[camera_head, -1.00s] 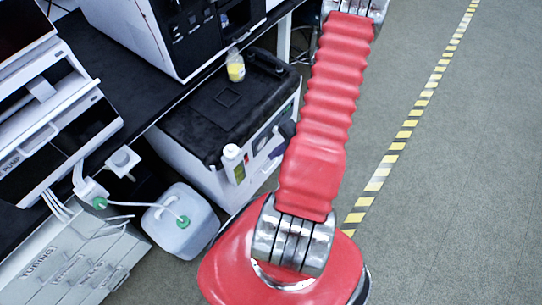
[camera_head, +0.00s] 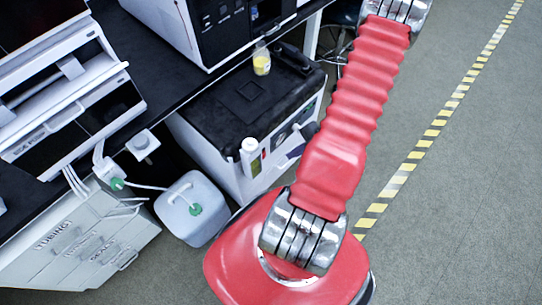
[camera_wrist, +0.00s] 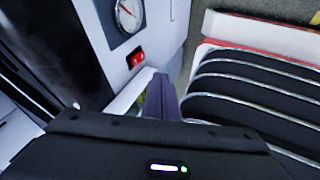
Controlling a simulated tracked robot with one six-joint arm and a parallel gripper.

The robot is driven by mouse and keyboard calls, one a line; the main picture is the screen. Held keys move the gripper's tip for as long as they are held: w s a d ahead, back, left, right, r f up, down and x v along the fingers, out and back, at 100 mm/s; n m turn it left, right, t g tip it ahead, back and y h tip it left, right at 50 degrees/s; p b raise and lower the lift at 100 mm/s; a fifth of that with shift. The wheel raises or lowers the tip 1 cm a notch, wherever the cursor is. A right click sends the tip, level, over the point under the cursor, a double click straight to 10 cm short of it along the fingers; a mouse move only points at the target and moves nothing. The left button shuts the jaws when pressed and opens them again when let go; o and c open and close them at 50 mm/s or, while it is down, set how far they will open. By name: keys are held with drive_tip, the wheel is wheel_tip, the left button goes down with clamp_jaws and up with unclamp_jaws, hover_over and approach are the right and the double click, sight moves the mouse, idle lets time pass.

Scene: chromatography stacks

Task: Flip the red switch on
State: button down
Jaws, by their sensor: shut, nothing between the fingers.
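The fingers hold nothing and look apart from the switch. In the head view, the machine (camera_head: 240,105) is a white box with a black top, its front partly behind my red arm; I cannot make out the switch there.
A plastic jug (camera_head: 192,207) with tubing sits on the floor to the left, near labelled drawers (camera_head: 85,245). Open floor (camera_head: 455,200) with a striped line lies to the right.

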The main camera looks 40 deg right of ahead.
drive_tip(key=w+a+f, duration=0.3)
drive_tip(key=w+f, duration=0.5)
drive_tip(key=shift+w+a+f, duration=0.2)
drive_tip(key=shift+a+f, duration=0.1)
drive_tip(key=shift+a, duration=0.1)
idle(0.5)
drive_tip(key=shift+w+f, duration=0.1)
drive_tip(key=shift+w, duration=0.05)
drive_tip(key=shift+r, duration=0.85)
